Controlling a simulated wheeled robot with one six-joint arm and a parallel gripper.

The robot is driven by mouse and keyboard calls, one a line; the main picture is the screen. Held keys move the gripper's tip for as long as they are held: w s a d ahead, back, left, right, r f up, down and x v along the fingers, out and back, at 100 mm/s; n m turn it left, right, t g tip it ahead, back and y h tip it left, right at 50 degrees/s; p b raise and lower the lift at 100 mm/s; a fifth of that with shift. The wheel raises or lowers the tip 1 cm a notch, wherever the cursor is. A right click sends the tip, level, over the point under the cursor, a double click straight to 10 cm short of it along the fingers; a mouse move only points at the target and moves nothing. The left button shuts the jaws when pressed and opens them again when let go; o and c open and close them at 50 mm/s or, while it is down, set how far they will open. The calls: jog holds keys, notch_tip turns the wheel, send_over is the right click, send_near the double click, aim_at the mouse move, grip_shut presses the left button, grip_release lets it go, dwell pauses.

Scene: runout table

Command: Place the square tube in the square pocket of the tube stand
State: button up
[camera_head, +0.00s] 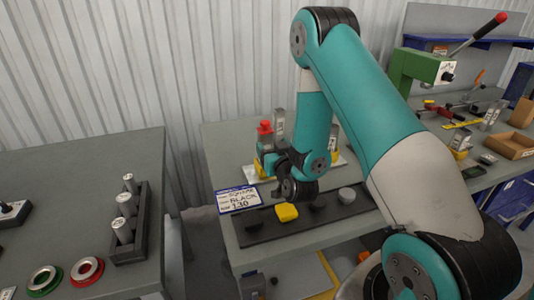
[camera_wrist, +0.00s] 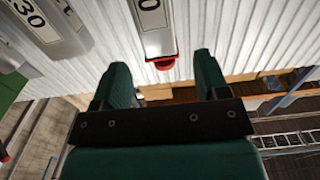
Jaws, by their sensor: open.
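My gripper (camera_wrist: 160,80) is open, with its two teal fingers apart and nothing between them. In the head view my gripper (camera_head: 268,155) is low over the back of the middle table, partly hidden by my wrist. A grey metal square tube (camera_head: 278,125) stands upright close behind it, next to a red piece (camera_head: 264,127). In the wrist view a grey tube (camera_wrist: 152,22) with a red end lies beyond the gap between the fingers. Another grey tube (camera_head: 333,133) stands right of my forearm. The stand's pocket is hidden; I cannot tell which tube sits in it.
A black strip (camera_head: 265,229) bears a yellow block (camera_head: 287,212) and a grey round piece (camera_head: 346,195). The left table holds a dark rack (camera_head: 128,250) of cylinders. A green press (camera_head: 425,66) stands right.

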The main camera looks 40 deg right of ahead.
jog(key=s+a+r+n+g+y, duration=0.2)
jog(key=a+r+g+y, duration=0.25)
jog(key=a, duration=0.45)
jog(key=s+a+r+n+g+y, duration=0.25)
jog(key=a+r+y, duration=0.2)
jog(key=a, duration=0.55)
jog(key=s+a+r+n+g, duration=0.2)
jog(key=s+g, duration=0.3)
jog(key=s, duration=0.7)
jog(key=s+a+r+n+g, duration=0.3)
jog(key=s+g, duration=0.2)
jog(key=s, duration=0.7)
jog(key=shift+s+a+r+n, duration=0.2)
jog(key=shift+s+a+n, duration=0.05)
jog(key=shift+s+n, duration=0.15)
jog(key=shift+d, duration=0.1)
